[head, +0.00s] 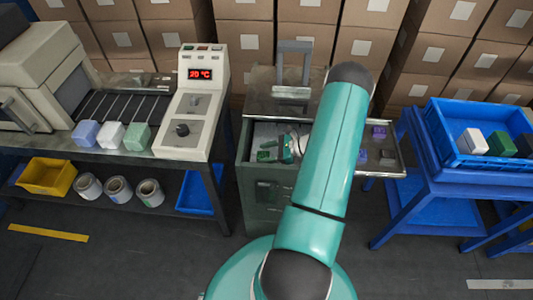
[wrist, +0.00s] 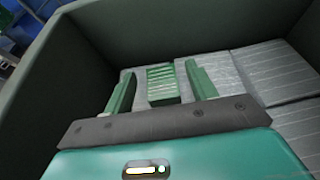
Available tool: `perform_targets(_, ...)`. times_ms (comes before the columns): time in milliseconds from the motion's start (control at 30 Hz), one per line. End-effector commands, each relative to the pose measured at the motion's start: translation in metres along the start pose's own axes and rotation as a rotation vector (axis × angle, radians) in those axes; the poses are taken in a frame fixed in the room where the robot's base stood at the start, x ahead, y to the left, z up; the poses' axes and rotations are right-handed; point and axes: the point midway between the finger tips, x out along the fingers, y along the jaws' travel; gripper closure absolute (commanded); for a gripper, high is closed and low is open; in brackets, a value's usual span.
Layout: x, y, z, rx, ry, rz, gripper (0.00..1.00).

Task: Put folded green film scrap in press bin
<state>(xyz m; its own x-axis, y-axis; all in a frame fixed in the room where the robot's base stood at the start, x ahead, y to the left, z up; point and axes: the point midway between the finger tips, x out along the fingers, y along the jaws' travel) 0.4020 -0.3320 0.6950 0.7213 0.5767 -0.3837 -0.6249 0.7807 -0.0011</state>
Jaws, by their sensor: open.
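The folded green film scrap (wrist: 162,88) is a small ribbed green block in the wrist view. It lies on silvery packs inside a dark-walled bin, the press bin (head: 264,196) by its look. My gripper (wrist: 160,70) is open inside this bin, with one green finger on each side of the scrap and a gap visible on both sides. In the head view my gripper (head: 288,148) reaches down into the bin, partly hidden by my arm. Green shows beside it, but I cannot clearly tell scrap from finger there.
Silvery packs (wrist: 275,72) cover the bin floor. The bin's dark walls (wrist: 190,25) rise close around my gripper. A metal tray (head: 392,158) with small purple blocks adjoins it. The wrapper bench (head: 225,150) stands left, a blue crate (head: 450,150) on a blue table right.

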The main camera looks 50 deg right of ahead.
Motion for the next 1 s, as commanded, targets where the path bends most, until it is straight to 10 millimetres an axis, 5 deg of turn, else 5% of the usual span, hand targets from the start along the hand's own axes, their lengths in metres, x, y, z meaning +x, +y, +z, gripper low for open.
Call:
perform_targets(100, -0.006, -0.001, 0.011, -0.001, 0.001, -0.001, 0.43)
perform_targets(600, -0.108, -0.001, 0.008, -0.001, 0.0, -0.002, 0.43)
perform_targets(1000, -0.124, 0.0, 0.009, 0.0, 0.0, 0.0, 0.43)
